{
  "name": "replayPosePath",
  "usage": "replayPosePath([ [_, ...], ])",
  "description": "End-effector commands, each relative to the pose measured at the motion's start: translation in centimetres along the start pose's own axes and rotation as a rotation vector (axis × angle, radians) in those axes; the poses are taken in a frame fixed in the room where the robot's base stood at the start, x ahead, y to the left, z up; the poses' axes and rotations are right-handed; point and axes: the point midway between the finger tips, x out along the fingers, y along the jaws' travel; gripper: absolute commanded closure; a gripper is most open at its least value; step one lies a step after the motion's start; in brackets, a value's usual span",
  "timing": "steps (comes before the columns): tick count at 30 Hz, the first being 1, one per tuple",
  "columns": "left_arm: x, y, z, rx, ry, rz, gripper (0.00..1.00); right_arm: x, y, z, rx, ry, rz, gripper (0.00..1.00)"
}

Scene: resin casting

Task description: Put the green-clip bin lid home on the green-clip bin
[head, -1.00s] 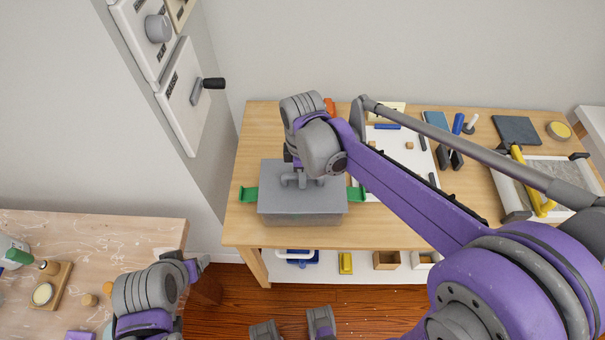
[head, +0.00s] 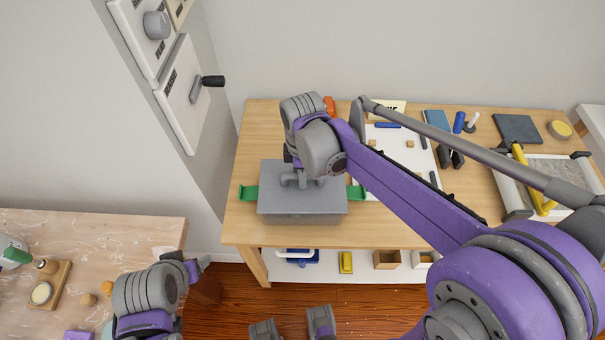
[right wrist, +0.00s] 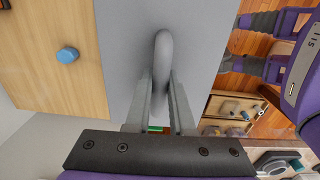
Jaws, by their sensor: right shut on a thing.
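The grey bin lid (head: 302,202) lies level over the green-clip bin (head: 300,219) near the left front of the wooden table in the head view. Green clips stick out at the left (head: 248,193) and right (head: 357,192) of the lid. My right gripper (head: 301,181) is shut on the lid's handle; the right wrist view shows the loop handle (right wrist: 163,60) between its fingers. The lid hides most of the bin, so I cannot tell whether it is fully seated. My left gripper (head: 200,268) is at the lower left, away from the lid; its jaw state is unclear.
A white board (head: 395,155) with small parts lies right of the lid, partly behind my right arm. A framed grey screen (head: 560,178) is farther right. A lower shelf (head: 325,272) holds small bins. A second bench (head: 120,235) stands at the left.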

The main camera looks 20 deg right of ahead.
Motion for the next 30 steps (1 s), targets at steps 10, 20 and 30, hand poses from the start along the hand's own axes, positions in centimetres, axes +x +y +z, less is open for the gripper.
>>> replayPosePath([
  [10, 0.34, 0.0, 0.27, 0.0, -0.002, 0.0, 0.3, 0.56, 0.01, 0.0, 0.0, 0.0, 0.0, 1.0],
  [20, 0.33, 0.0, 0.26, 0.0, -0.002, 0.0, 0.3, 0.54, 0.01, 0.0, 0.0, 0.0, 0.0, 0.44],
  [30, 0.24, 0.0, 0.19, 0.0, -0.001, 0.0, 0.3, -0.34, 0.03, -0.01, 0.0, 0.0, 0.0, 0.44],
])
